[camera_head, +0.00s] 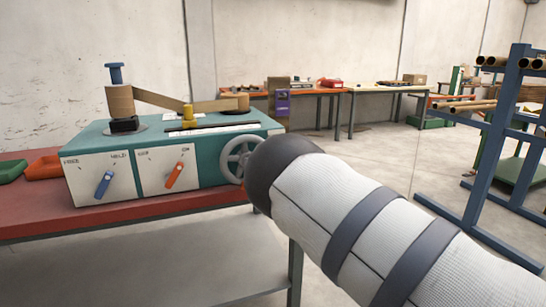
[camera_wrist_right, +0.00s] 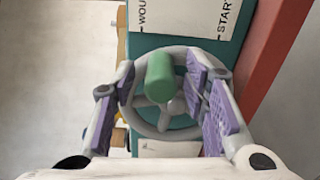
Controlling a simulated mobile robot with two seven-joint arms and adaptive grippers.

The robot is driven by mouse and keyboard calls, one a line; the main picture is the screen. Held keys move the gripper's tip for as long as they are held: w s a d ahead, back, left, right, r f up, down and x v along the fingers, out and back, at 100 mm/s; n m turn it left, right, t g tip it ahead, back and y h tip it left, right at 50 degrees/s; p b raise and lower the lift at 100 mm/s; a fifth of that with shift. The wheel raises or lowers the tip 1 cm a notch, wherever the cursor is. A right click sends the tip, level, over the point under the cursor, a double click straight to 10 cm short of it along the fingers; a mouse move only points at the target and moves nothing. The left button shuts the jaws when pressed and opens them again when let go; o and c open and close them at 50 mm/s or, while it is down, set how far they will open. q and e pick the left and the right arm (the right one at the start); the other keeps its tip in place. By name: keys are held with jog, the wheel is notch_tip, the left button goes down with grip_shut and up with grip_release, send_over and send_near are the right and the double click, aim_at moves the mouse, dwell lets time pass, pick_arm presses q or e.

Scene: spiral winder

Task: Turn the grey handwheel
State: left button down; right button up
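The grey handwheel (camera_head: 226,158) is on the right side of the teal machine's front, partly hidden by my right arm in the head view. In the right wrist view the wheel's grey ring (camera_wrist_right: 150,132) and spokes face the camera, with a green handle knob (camera_wrist_right: 160,78) standing out toward it. My right gripper (camera_wrist_right: 161,75) is open, with one purple-padded finger on each side of the knob and a visible gap on both sides. The head view does not show the right gripper's fingers. My left gripper is in neither view.
The teal machine (camera_head: 150,140) stands on a red-topped table (camera_head: 120,216). Its white front panels carry a blue switch (camera_head: 104,184) and an orange switch (camera_head: 174,175). A blue rack (camera_head: 490,150) stands at right. Open floor lies between the rack and the back tables.

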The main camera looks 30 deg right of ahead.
jog(key=v, duration=1.2)
jog(key=shift+f, duration=0.1)
